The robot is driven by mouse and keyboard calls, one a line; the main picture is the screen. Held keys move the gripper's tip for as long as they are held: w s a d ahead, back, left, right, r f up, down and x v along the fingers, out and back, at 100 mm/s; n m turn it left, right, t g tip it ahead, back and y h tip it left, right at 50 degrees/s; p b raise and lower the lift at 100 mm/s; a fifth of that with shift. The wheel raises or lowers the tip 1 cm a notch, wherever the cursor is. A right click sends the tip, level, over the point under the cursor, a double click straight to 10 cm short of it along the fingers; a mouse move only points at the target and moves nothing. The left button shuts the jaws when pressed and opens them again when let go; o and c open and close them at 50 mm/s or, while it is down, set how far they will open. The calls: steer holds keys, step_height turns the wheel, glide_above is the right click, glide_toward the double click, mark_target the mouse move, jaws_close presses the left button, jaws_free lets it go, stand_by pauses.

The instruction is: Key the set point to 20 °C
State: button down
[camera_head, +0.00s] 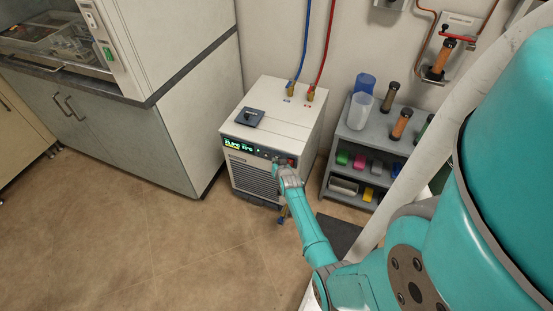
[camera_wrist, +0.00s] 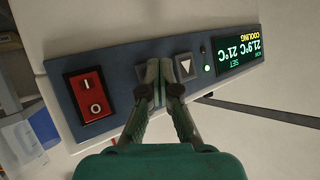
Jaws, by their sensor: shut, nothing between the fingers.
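The chiller (camera_head: 301,120) is a white box on the floor with a dark control strip. Its lit display (camera_head: 238,146) also shows upside down in the wrist view (camera_wrist: 238,50), reading NOW 21.9 °C, SET 21 °C, COOLING. A button with a triangle (camera_wrist: 187,66) lies just right of my fingertips in the wrist view. Another button (camera_wrist: 143,71) is mostly hidden behind the left finger. My gripper (camera_wrist: 167,66) is shut and empty, its tips at the strip between these buttons; contact cannot be told. It also shows at the chiller's front in the head view (camera_head: 277,163).
A red rocker switch (camera_wrist: 90,95) sits left of the buttons in the wrist view. A small green light (camera_wrist: 206,69) is beside the display. Blue (camera_head: 300,45) and red hoses (camera_head: 325,50) rise behind the chiller. A grey shelf (camera_head: 372,140) stands to its right.

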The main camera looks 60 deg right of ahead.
steer(key=shift+a, duration=0.8)
steer(key=shift+s+a, duration=0.15)
steer(key=shift+a, duration=1.1)
steer(key=shift+s+a, duration=0.1)
steer(key=shift+a, duration=1.15)
steer(key=a, duration=0.3)
steer(key=shift+s+a, duration=0.15)
steer(key=shift+a, duration=0.2)
steer(key=shift+d, duration=0.1)
steer(key=d, duration=0.8)
steer(key=shift+w+d, duration=0.25)
steer(key=shift+w, duration=0.1)
